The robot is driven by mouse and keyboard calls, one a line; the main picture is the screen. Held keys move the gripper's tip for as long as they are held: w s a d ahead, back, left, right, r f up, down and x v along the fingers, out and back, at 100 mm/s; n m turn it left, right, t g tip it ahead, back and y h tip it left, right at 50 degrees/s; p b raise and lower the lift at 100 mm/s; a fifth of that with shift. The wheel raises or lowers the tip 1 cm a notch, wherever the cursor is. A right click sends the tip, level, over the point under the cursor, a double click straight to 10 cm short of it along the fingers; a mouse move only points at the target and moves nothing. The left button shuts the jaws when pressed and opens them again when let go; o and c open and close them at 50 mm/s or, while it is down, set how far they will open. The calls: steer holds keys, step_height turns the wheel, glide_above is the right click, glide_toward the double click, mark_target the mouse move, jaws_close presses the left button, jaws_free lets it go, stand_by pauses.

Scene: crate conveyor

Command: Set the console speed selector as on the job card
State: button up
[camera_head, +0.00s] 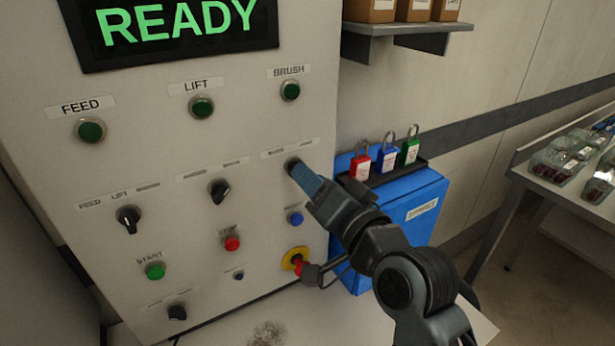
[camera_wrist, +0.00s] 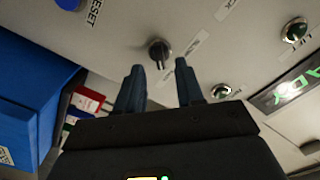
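The console (camera_head: 180,130) has a row of three dark selector knobs below the green buttons. My gripper (camera_head: 300,172) is at the right-hand selector (camera_head: 291,162), whose small labels are too blurred to read; my fingers partly cover it. In the wrist view this knob (camera_wrist: 159,50) shows just beyond my two fingertips (camera_wrist: 159,72), roughly between them. The fingers are apart with nothing held, and I see no contact with the knob. The middle selector (camera_head: 219,190) and the left selector (camera_head: 129,218), labelled FEED and LIFT, stand clear. I see no readable job card.
A yellow-and-red emergency stop (camera_head: 295,260) and a blue button (camera_head: 295,217) sit below my gripper. A blue cabinet (camera_head: 400,205) with a tray of padlocks (camera_head: 388,155) stands close on the right. The display (camera_head: 175,28) reads READY.

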steer(key=shift+b+v, duration=0.4)
steer(key=shift+v, duration=2.2)
steer(key=s+d+f+m+h, duration=0.1)
steer(key=s+d+f+h, duration=0.2)
steer(key=s+d+f, duration=0.5)
steer(key=s+d+f+h, duration=0.4)
steer(key=s+d+f, duration=0.2)
steer(key=s, duration=0.4)
steer(key=s+d+r+n+h, duration=0.1)
steer(key=s+d, duration=0.2)
steer(key=s, duration=0.8)
steer(key=s+d+r+n+h, duration=0.1)
steer(key=s+d+n+h, duration=0.1)
steer(key=s, duration=0.8)
steer(key=shift+s+d+r, duration=0.15)
steer(key=shift+s+d, duration=0.25)
steer(key=shift+d, duration=0.45)
steer(key=shift+c, duration=0.2)
